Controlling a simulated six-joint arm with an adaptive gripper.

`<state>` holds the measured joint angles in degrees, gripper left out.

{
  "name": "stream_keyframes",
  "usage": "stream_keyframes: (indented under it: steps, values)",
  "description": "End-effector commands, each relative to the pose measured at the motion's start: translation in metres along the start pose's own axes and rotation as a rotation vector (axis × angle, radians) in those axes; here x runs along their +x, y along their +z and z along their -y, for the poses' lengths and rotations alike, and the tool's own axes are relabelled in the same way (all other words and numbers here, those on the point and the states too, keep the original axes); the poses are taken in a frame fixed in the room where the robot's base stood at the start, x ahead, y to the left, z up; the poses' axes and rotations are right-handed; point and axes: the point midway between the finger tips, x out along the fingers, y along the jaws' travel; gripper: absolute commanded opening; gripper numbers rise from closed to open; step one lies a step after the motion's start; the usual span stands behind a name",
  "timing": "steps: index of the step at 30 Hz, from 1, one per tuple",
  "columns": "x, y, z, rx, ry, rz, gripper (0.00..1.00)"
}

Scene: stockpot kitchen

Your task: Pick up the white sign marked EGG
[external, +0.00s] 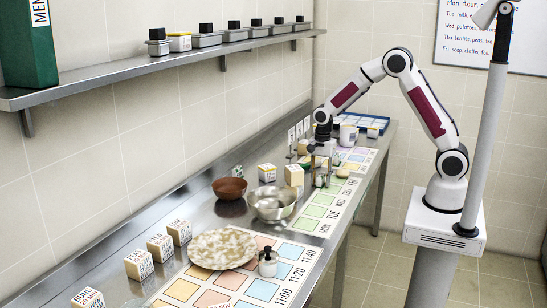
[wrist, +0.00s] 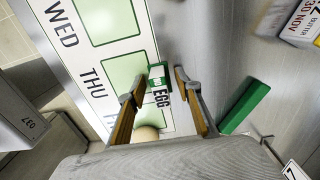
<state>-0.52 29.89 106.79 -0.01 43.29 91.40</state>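A small white sign with black EGG lettering (wrist: 160,98) shows in the wrist view, beside a small green piece with a white top (wrist: 157,80). I cannot tell how these two are joined. My gripper (wrist: 161,78) is open, with one finger on each side of the sign and a gap at the right. In the external view my gripper (external: 322,178) points down low over the counter, by the weekday chart. I cannot make out the EGG sign there. A beige rounded thing (wrist: 146,134) shows below the lettering, partly hidden by my gripper.
The weekday chart (wrist: 75,55) with green squares lies at the left in the wrist view. A green bar (wrist: 245,107) lies close to the right finger. A metal bowl (external: 272,203), a brown bowl (external: 229,188) and cream boxes (external: 293,175) stand nearby.

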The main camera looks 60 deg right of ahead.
Motion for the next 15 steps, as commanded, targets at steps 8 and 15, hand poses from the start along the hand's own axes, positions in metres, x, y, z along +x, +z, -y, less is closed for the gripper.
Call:
stream_keyframes:
  steps: [8,15]
  values:
    - [-0.0003,0.0,0.0,0.0,0.0,0.0,0.34]
    - [-0.0002,0.0,-0.0001,0.0,0.001,0.0,0.0]
